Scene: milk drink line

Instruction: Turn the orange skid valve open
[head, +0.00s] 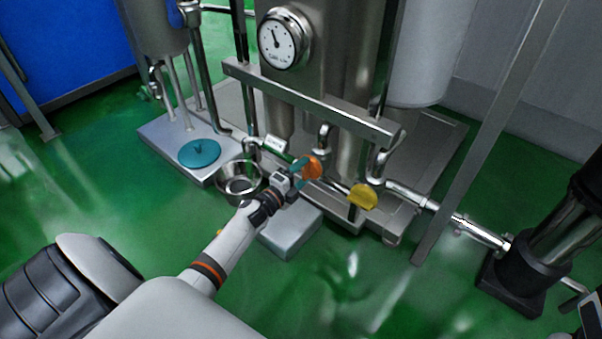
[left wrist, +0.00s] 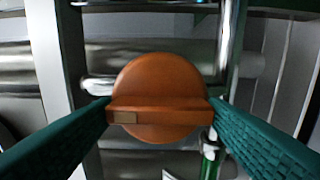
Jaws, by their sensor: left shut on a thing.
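The orange valve (head: 312,167) is a round knob on the pipework at the front of the steel skid. In the left wrist view the orange valve (left wrist: 160,80) fills the middle, with a raised bar running level across its face. My left gripper (head: 300,173) is at the valve, its teal fingers on either side of the bar. In the left wrist view the left gripper (left wrist: 158,112) is shut on the ends of that bar. A small part of my right arm may show at the lower right edge of the head view; its fingers are not seen.
A yellow valve knob (head: 362,197) sits on the pipe to the right. A steel bowl (head: 240,186) and a teal lid (head: 199,153) are to the left. A steel rail (head: 310,103) and a gauge (head: 284,38) stand above. The green floor in front is mostly clear.

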